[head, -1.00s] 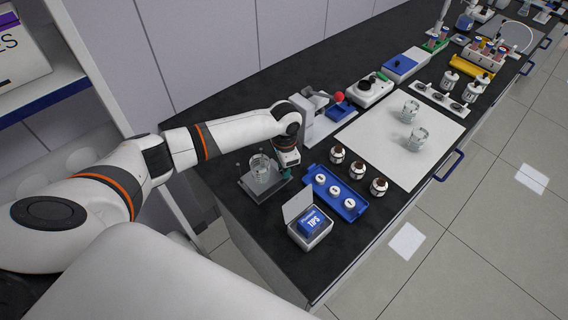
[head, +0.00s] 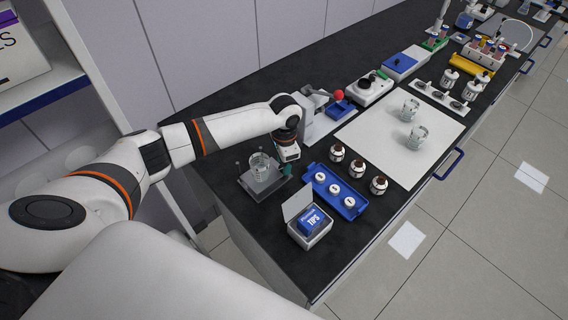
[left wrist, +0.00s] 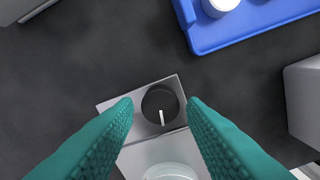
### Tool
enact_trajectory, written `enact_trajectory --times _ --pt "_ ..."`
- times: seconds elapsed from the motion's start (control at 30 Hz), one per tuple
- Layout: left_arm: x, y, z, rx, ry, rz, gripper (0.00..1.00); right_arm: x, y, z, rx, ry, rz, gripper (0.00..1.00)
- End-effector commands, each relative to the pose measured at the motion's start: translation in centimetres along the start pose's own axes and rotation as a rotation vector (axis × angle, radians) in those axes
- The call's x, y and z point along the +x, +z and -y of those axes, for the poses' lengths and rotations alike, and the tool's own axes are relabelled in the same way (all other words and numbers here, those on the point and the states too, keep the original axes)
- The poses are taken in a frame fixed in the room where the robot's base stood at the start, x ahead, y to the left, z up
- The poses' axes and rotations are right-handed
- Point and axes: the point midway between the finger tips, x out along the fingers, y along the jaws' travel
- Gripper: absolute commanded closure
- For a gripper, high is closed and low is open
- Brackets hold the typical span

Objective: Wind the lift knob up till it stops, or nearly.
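The lift knob (left wrist: 161,103) is a round dark knob with a white pointer line, on a grey block seen from above in the left wrist view. My left gripper (left wrist: 160,104) is open, with a teal finger on either side of the knob and narrow gaps showing. The small lift stand (head: 270,188) is at the near left of the bench in the head view. A glass beaker (head: 260,164) stands on its plate and partly shows in the left wrist view (left wrist: 170,171). In the head view my left gripper (head: 288,170) is beside the stand and hides the knob.
A blue tray (head: 311,169) with white-capped jars lies right of the gripper. A tips box (head: 312,232) with its lid up stands in front. A grey-white device (head: 312,116) stands behind the gripper.

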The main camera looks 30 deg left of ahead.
Motion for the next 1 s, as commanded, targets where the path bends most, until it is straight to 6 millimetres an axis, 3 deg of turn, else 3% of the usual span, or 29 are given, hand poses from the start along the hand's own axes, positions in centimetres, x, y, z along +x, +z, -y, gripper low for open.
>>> enact_trajectory --times 0.3,0.5,0.9,1.0 --pt "-6.6 0.1 -0.1 0.002 0.003 0.005 0.62 1.6 -0.2 0.0 0.000 0.000 0.000 0.35" --pt "-9.6 0.1 -0.1 0.001 0.003 0.005 0.62 2.0 -0.2 0.0 0.000 0.000 0.000 0.35" --pt "-10.6 0.0 0.0 0.001 0.002 0.002 0.62 2.1 -0.2 0.0 -0.001 0.000 0.000 0.35" --pt "-10.5 0.4 -0.2 -0.001 0.013 0.015 0.50 2.2 -0.2 0.0 -0.001 0.000 0.000 0.35"
